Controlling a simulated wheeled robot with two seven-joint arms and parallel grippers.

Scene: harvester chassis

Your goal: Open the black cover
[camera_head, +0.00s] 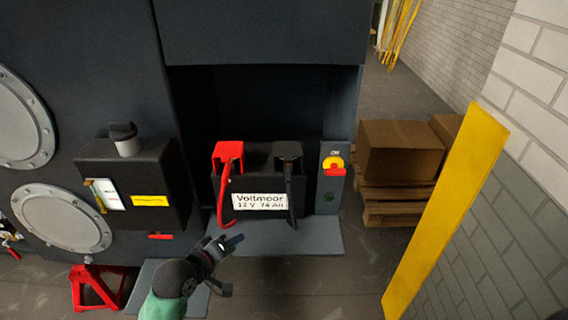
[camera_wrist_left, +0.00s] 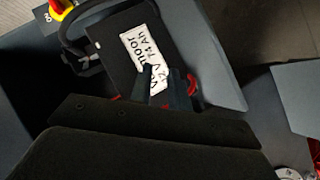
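A black cover (camera_head: 288,150) sits on the right terminal of the battery (camera_head: 203,190), with a black cable running down from it. It looks closed. A red cover (camera_head: 228,151) with a red cable sits on the left terminal. The battery's white label (camera_head: 261,201) reads "Voltmoor 12 V 74 Ah". My left gripper (camera_head: 237,241) is in front of and below the battery, left of the black cover and apart from it. In the left wrist view, its two fingers (camera_wrist_left: 163,86) show a small gap with the label behind, and nothing is held. My right gripper is out of view.
The battery stands in a dark recess with an overhanging panel (camera_head: 262,30) and a grey ledge (camera_head: 300,238). A red and yellow switch (camera_head: 333,165) is on the right wall. A black box (camera_head: 150,180) stands left. Boxes (camera_head: 398,150) and a yellow post (camera_head: 446,205) stand right.

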